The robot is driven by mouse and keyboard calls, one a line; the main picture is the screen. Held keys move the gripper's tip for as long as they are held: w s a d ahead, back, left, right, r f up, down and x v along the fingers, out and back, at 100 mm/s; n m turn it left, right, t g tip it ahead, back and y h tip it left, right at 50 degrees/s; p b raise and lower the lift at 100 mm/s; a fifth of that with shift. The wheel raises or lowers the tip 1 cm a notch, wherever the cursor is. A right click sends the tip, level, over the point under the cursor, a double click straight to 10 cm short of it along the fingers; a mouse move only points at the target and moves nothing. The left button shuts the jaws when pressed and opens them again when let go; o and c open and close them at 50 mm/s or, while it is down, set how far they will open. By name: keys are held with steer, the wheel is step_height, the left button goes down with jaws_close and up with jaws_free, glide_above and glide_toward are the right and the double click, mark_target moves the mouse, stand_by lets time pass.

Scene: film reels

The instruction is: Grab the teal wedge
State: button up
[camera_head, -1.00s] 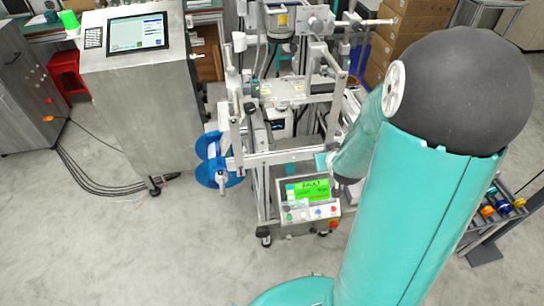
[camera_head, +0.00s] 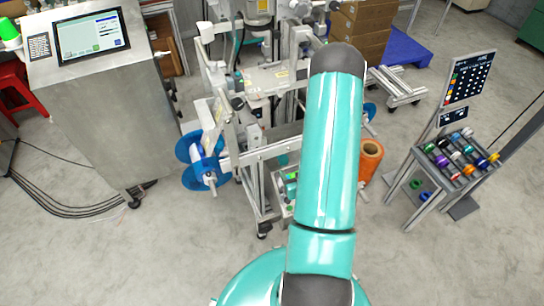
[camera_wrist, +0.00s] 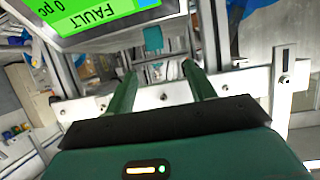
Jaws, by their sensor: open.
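A small teal block (camera_wrist: 153,39), which looks like the teal wedge, shows in the wrist view in the gap beyond my fingers; its exact shape is too small to tell. My gripper (camera_wrist: 160,76) is open, with its two green fingers apart and nothing between them. The teal block lies ahead of the fingertips, roughly in line with the gap. In the head view a small teal patch (camera_head: 282,159) shows on the machine left of my arm. My gripper is hidden there behind my arm.
A pale metal bar (camera_wrist: 240,83) crosses the wrist view close to my fingers. A screen reading FAULT (camera_wrist: 95,12) is at the upper left. In the head view, blue reels (camera_head: 203,160) sit left, an orange roll (camera_head: 370,158) right, and a spool rack (camera_head: 455,160) farther right.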

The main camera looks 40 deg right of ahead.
mark_target(282, 156)
steer(key=x, duration=0.8)
steer(key=shift+s+d+f, duration=0.1)
steer(key=shift+d+f, duration=0.15)
steer(key=shift+d, duration=0.2)
steer(key=x, duration=0.5)
steer(key=shift+f, duration=0.15)
steer(key=c, duration=1)
